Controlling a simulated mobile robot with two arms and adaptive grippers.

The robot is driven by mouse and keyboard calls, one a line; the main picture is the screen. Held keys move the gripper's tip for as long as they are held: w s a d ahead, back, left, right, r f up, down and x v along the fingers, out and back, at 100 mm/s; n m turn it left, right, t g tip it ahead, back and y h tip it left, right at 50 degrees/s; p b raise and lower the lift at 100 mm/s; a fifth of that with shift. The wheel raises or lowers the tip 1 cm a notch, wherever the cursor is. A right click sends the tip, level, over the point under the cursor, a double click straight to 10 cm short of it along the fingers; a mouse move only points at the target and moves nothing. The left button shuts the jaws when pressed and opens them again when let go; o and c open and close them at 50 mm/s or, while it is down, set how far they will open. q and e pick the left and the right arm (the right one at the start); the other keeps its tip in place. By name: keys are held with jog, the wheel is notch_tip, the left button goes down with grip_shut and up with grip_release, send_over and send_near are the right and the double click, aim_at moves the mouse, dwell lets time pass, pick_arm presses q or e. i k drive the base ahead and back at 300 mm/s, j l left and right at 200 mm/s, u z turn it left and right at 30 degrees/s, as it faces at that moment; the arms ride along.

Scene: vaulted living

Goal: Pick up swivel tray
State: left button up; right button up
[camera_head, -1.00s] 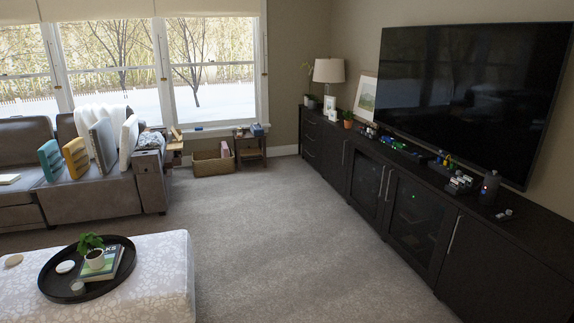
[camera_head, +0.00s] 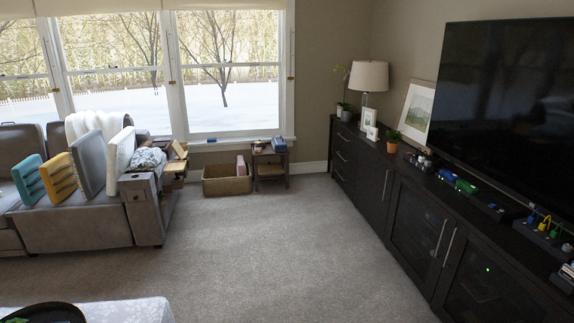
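A round black tray (camera_head: 62,312) lies on the pale patterned ottoman (camera_head: 130,311) at the bottom left, mostly cut off by the frame edge. A bit of green plant (camera_head: 16,320) shows at the tray. Several small wooden pieces (camera_head: 178,150) are at the far end of the sofa arm; they are too small to make out. I cannot tell for certain which of these is the swivel tray. Neither of my grippers is in view.
A grey sofa (camera_head: 80,222) with upright cushions stands at the left. A wicker basket (camera_head: 226,181) and small side table (camera_head: 270,168) stand under the window. A long dark cabinet (camera_head: 385,212) lines the right wall. The carpet (camera_head: 265,245) between is clear.

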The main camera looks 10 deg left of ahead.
aim_at(176, 167)
jog(key=i+u, duration=0.15)
jog(key=i, duration=0.5)
jog(key=i+u, duration=0.15)
jog(key=i, duration=0.45)
jog(key=i+l+u, duration=0.15)
jog(key=i, duration=0.5)
jog(key=i+l+u, duration=0.15)
jog(key=i, duration=0.5)
jog(key=i+u, duration=0.15)
jog(key=i, duration=0.4)
jog(key=i+u, duration=0.15)
jog(key=i, duration=0.4)
jog(key=i+l+u, duration=0.2)
jog(key=i, duration=0.3)
jog(key=i+l+u, duration=0.15)
jog(key=i, duration=0.4)
